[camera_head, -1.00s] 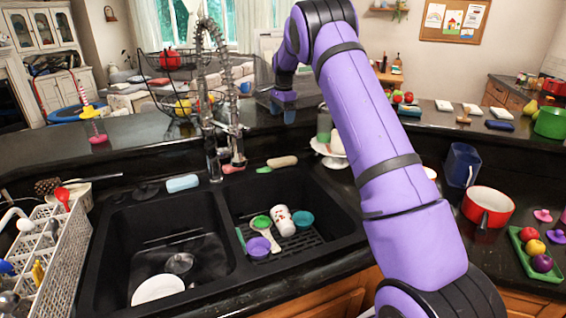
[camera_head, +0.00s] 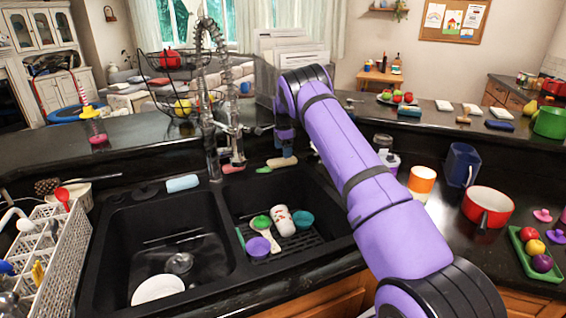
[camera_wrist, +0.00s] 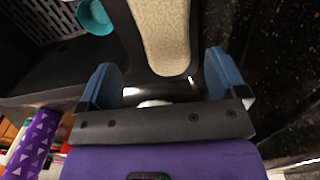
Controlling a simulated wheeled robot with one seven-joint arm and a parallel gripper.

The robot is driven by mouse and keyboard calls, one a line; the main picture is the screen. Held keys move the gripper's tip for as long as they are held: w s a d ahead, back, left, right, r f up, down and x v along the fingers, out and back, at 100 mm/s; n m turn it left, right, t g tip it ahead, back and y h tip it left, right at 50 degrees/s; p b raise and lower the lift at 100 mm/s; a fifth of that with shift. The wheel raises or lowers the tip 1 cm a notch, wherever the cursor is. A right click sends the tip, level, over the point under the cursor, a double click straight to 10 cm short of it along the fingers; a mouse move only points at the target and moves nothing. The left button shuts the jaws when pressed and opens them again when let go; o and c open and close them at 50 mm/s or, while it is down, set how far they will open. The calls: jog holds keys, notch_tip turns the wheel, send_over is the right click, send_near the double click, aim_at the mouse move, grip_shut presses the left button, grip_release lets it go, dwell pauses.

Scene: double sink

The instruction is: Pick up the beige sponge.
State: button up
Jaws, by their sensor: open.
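The beige sponge (camera_head: 281,162) lies on the dark ledge behind the right sink basin. In the wrist view the sponge (camera_wrist: 163,36) is long and pale with a rounded near end, lying lengthwise ahead of the jaws. My gripper (camera_head: 286,150) is just above and behind the sponge in the head view, partly hidden by its own parts. In the wrist view my gripper (camera_wrist: 164,72) is open, with blue fingers spread wider than the sponge. The sponge's near end points into the gap between them. Nothing is held, and I cannot tell the exact height gap.
A green item (camera_head: 264,170) and a pink item (camera_head: 233,168) lie left of the sponge. The faucet (camera_head: 212,130) stands further left, with a blue sponge (camera_head: 182,183) beyond it. The right basin (camera_head: 310,250) holds cups; a teal cup (camera_wrist: 95,17) shows in the wrist view.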

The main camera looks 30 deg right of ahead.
aim_at(282, 160)
jog(key=shift+w+f, duration=0.15)
jog(key=shift+f, duration=1.15)
jog(key=shift+w+f, duration=0.1)
jog(key=shift+f, duration=1.15)
jog(key=shift+a, duration=0.1)
jog(key=c, duration=1)
